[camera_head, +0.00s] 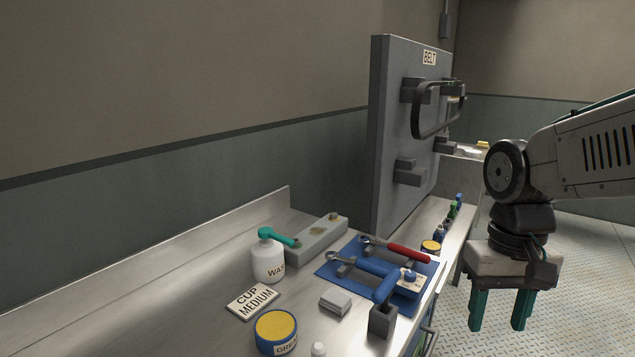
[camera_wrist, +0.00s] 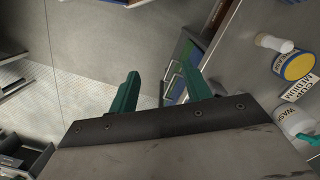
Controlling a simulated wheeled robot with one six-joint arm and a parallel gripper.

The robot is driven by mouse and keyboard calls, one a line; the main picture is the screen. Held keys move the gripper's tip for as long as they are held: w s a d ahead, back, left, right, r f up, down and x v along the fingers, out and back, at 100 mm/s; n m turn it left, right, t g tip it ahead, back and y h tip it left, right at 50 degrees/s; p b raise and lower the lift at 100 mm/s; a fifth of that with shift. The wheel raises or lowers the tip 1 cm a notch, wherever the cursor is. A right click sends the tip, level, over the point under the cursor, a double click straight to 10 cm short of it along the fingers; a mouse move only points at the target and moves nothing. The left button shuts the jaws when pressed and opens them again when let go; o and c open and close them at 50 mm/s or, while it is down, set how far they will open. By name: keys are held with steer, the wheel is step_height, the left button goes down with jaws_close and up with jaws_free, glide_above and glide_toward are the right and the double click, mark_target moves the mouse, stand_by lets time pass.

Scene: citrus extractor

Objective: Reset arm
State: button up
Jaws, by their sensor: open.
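My gripper (camera_head: 500,311) hangs from the arm at the right of the head view, with its two green fingers pointing down. The fingers stand apart with nothing between them. It is beyond the right edge of the metal bench (camera_head: 215,290), over the patterned floor. In the wrist view my gripper (camera_wrist: 160,88) is also open and empty, with floor and the bench side beyond its fingers.
The bench holds a wash bottle (camera_head: 268,262), a yellow-lidded grease tub (camera_head: 276,330), a "CUP MEDIUM" sign (camera_head: 253,300) and a blue mat (camera_head: 330,271) with wrenches. A grey "BELT" panel (camera_head: 392,130) with a black loop stands behind. Floor (camera_head: 590,270) right of the bench looks clear.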

steer(key=s+r+t, duration=0.1)
steer(key=s+t, duration=0.1)
steer(key=s, duration=0.8)
steer(key=shift+d+r+n, duration=0.35)
steer(key=shift+d+n, duration=0.05)
steer(key=shift+d, duration=0.05)
